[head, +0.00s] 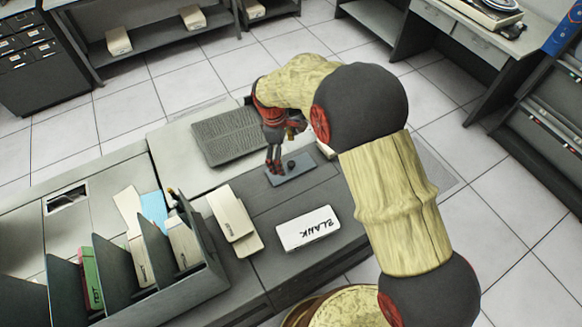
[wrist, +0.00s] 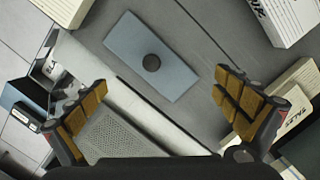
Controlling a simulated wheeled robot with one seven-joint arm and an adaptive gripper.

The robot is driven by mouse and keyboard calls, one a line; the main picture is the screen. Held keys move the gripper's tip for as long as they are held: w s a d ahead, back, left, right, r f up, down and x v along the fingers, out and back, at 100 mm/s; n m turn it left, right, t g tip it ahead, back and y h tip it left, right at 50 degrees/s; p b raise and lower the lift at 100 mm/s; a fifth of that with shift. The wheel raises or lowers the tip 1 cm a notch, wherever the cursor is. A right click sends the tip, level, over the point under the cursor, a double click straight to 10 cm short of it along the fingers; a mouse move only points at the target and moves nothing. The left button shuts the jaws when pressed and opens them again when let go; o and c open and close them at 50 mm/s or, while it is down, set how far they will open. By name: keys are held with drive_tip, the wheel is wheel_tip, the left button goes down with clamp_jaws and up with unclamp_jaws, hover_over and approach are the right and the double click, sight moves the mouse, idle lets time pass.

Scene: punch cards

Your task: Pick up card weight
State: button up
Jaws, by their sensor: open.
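The card weight is a flat blue-grey plate (wrist: 130,45) with a round dark knob (wrist: 152,63) near its middle, lying flat on the grey desk. My gripper (head: 275,168) points down over the left part of the plate in that view. In the wrist view my gripper (wrist: 160,112) is open and empty, its two yellow-padded fingers wide apart, with the plate and knob beyond them. I cannot tell the exact height above the plate.
A perforated grey panel (head: 230,133) lies behind the weight. A card block marked BLANK (head: 307,229) and stacked cards (head: 232,214) lie nearer the front. A divided card rack (head: 205,280) stands at left. The desk between BLANK and the weight is clear.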

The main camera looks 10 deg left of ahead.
sight(290, 167)
drive_tip(key=f, duration=0.2)
drive_tip(key=d+f, duration=0.1)
drive_tip(key=f, duration=0.2)
drive_tip(key=shift+s+d+f, duration=0.25)
drive_tip(key=shift+d+f, duration=0.05)
drive_tip(key=shift+w+f, duration=0.1)
drive_tip(key=shift+f, duration=0.4)
drive_tip(key=shift+c, duration=0.7)
